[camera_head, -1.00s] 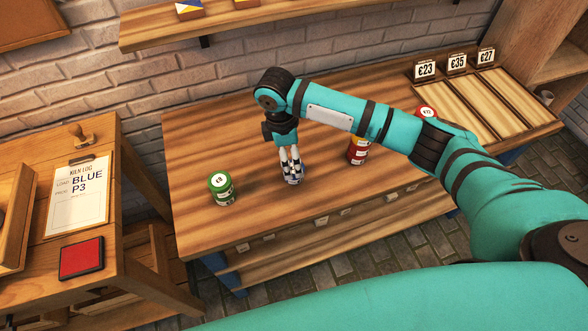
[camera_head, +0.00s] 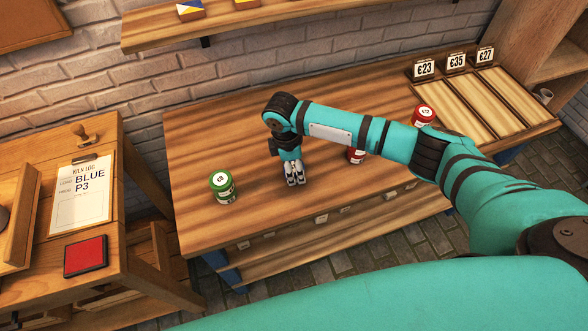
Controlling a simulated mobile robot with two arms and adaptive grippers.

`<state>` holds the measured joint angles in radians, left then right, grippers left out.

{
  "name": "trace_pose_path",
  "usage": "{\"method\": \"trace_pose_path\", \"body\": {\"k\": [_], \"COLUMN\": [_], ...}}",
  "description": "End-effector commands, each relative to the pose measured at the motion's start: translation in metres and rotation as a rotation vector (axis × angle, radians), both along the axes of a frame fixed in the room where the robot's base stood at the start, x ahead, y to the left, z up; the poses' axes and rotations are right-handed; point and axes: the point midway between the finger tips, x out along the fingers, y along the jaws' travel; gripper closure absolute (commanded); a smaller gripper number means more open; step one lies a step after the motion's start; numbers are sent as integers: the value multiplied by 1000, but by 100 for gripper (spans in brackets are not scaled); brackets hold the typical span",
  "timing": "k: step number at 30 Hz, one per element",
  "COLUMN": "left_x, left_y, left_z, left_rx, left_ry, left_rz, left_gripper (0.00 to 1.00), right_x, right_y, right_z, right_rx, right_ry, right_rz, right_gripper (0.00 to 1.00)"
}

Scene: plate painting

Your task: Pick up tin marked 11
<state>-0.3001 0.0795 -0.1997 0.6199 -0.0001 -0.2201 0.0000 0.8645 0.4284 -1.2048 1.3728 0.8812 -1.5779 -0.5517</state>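A green tin (camera_head: 222,189) with a round white label stands upright at the left of the wooden table (camera_head: 235,130). A red tin (camera_head: 356,156) right of the gripper is mostly hidden behind my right arm. Another red tin (camera_head: 423,115) stands at the back right, its lower part behind the arm. The labels are too small to read surely, so I cannot tell which tin is marked 11. My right gripper (camera_head: 296,181) points down over the table between the green tin and the nearer red tin, apart from both. No tin shows between its fingers, and their opening is unclear. My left gripper is out of view.
A slotted wooden rack (camera_head: 452,108) with price cards is at the back right. At the left, a side bench holds a clipboard (camera_head: 80,195), a stamp (camera_head: 82,134) and a red pad (camera_head: 86,256). The table is clear behind the gripper.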

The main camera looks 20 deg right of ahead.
Motion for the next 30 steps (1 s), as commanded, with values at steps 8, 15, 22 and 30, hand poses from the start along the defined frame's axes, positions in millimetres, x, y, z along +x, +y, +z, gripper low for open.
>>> {"method": "trace_pose_path", "body": {"k": [8,15,22,30], "left_x": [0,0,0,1], "left_y": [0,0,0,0], "left_z": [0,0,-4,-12], "left_rx": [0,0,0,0], "left_ry": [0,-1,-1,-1], "left_rz": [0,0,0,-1], "left_gripper": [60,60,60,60], "right_x": [0,1,1,-21], "right_y": [0,0,0,5], "right_z": [0,1,14,36], "right_rx": [0,1,2,2], "right_ry": [0,-1,-2,1], "right_rz": [0,0,0,4], "right_gripper": [83,83,83,83]}}
